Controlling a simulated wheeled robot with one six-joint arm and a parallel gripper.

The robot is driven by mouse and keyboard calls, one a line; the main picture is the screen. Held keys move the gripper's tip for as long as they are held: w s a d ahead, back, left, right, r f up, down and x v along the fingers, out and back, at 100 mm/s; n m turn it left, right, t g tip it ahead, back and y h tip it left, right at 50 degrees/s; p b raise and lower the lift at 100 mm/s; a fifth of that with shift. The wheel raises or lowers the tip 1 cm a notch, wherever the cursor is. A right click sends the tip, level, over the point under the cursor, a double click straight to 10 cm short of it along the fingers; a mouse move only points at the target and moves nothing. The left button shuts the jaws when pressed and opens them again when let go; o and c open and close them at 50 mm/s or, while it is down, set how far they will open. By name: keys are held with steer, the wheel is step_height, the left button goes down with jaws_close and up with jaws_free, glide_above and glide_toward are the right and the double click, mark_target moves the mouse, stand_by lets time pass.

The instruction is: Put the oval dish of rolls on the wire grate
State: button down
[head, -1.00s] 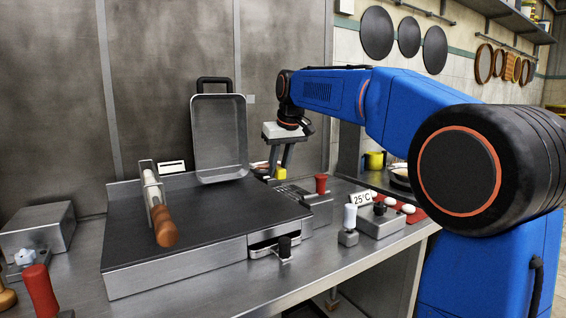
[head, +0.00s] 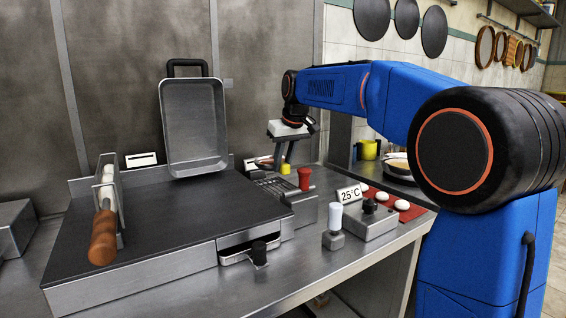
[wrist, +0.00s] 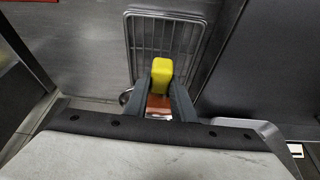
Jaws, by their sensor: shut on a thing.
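My gripper (head: 286,160) is at the back of the counter, beyond the red-handled control. It is shut on a yellow block-like piece (wrist: 160,72), which also shows at the fingertips in the head view (head: 286,168). An orange-brown patch (wrist: 157,103) shows between the fingers; I cannot tell whether it belongs to the held thing. A wire grate (wrist: 140,32) lies beyond the fingertips in the wrist view. A slatted metal surface (head: 272,186) shows below the gripper in the head view. I cannot make out the oval dish or its rolls clearly.
A flat dark griddle (head: 165,220) fills the left of the counter, with an upright steel pan (head: 193,125) behind it. A red-handled control (head: 304,179), a white-handled lever (head: 335,217) and a 25°C display box (head: 349,194) stand right. A yellow mug (head: 369,149) is farther back.

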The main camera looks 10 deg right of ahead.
mark_target(280, 191)
steer(key=shift+f, duration=2.85)
steer(key=shift+f, duration=0.5)
steer(key=c, duration=1.4)
jaws_free()
steer(key=shift+r, duration=0.1)
steer(key=v, duration=1.7)
steer(key=shift+r, duration=0.1)
